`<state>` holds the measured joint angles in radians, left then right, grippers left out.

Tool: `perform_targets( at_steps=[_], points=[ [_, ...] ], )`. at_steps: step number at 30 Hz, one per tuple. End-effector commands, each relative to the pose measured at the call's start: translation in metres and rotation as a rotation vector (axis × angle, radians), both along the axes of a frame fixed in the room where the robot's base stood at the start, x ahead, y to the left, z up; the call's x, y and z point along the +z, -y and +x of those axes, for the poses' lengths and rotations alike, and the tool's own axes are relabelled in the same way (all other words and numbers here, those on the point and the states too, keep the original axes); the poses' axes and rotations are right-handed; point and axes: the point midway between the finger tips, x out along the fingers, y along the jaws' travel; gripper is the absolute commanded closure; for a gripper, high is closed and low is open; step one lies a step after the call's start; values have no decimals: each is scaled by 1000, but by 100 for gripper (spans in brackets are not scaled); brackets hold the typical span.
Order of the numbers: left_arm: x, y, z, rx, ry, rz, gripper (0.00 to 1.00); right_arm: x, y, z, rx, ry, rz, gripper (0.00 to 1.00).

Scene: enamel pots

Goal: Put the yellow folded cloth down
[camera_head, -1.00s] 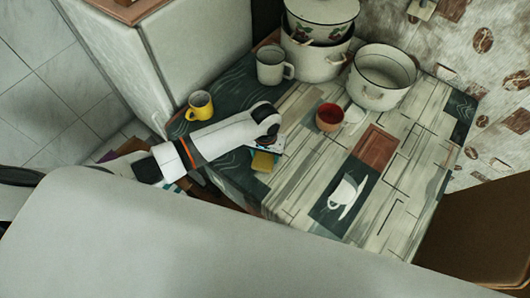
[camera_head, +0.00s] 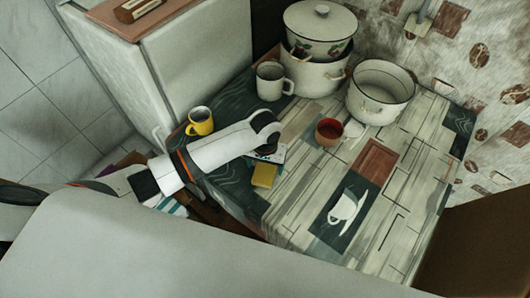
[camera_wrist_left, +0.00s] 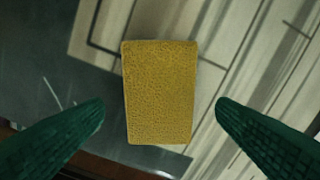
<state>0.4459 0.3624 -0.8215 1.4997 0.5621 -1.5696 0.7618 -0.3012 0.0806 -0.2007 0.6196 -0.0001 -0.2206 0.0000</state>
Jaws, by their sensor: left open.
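The yellow folded cloth (camera_head: 264,176) lies on the patterned tabletop (camera_head: 300,190), near the table's left front edge. In the left wrist view the cloth (camera_wrist_left: 159,92) is a flat yellow rectangle, upright in the picture, between and beyond my fingers. My left gripper (camera_wrist_left: 160,112) is open, with a green finger on each side of the cloth and a gap to both. In the head view my left arm covers most of the gripper (camera_head: 268,155), which is just above the cloth in the picture. My right gripper is not in view.
A yellow mug (camera_head: 201,121) and a grey-white mug (camera_head: 270,82) stand beyond my left arm. A red-brown cup (camera_head: 329,132), an open white pot (camera_head: 380,92) and stacked pots (camera_head: 318,45) stand farther right and back. The right front of the table is bare.

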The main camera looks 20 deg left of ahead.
Motion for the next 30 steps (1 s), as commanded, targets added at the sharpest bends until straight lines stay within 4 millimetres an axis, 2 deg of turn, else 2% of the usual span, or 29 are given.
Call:
perform_targets(
  at_steps=[1, 6, 12, 18, 30],
  points=[
    [12, 0, 1, 0, 5, -2, 20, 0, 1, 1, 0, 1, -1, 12],
    [49, 0, 1, -1, 3, -2, 20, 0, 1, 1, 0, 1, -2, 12],
    [80, 0, 1, -1, 1, -1, 20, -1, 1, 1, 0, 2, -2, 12],
    [91, 0, 0, 0, -1, 0, 20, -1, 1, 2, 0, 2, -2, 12],
    [91, 0, 0, 0, -1, 0, 20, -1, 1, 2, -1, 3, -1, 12]
  ],
)
